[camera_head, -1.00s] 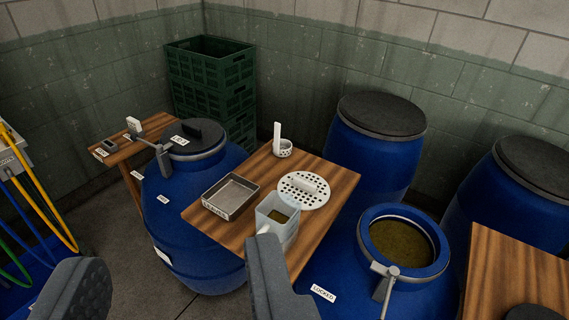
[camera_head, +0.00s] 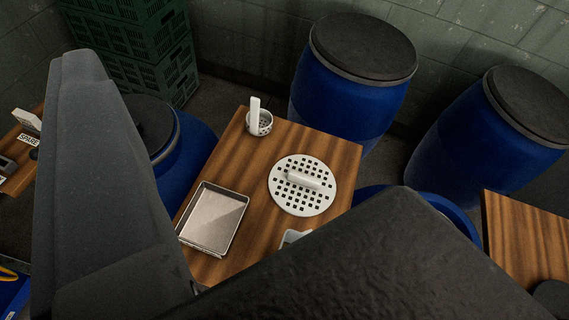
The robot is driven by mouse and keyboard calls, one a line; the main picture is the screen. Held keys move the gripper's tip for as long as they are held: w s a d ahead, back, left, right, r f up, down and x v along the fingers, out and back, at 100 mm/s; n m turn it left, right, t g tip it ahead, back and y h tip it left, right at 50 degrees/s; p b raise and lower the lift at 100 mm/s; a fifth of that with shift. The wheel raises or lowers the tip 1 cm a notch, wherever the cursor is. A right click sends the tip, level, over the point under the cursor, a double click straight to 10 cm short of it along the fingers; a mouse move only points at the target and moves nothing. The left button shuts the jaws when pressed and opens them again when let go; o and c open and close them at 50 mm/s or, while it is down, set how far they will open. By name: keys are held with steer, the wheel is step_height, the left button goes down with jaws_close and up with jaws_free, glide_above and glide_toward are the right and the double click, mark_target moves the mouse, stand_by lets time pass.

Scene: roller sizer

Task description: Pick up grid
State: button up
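The grid (camera_head: 302,186) is a round white plate with many square holes and a raised white bar handle. It lies flat on the wooden table (camera_head: 262,165), right of the middle. My gripper (camera_head: 255,200) shows as two large dark fingers, one at the left and one across the bottom right. They are wide apart with nothing between them. The grid shows in the gap between them and nothing touches it. The lower right finger hides the near part of the table.
A metal tray (camera_head: 213,219) lies left of the grid. A small white perforated cup (camera_head: 260,122) with an upright handle stands at the table's back. Blue barrels (camera_head: 345,100) stand behind; green crates (camera_head: 135,45) are at back left.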

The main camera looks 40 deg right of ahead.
steer(key=shift+w+d, duration=0.1)
steer(key=shift+d, duration=0.1)
steer(key=shift+d, duration=0.1)
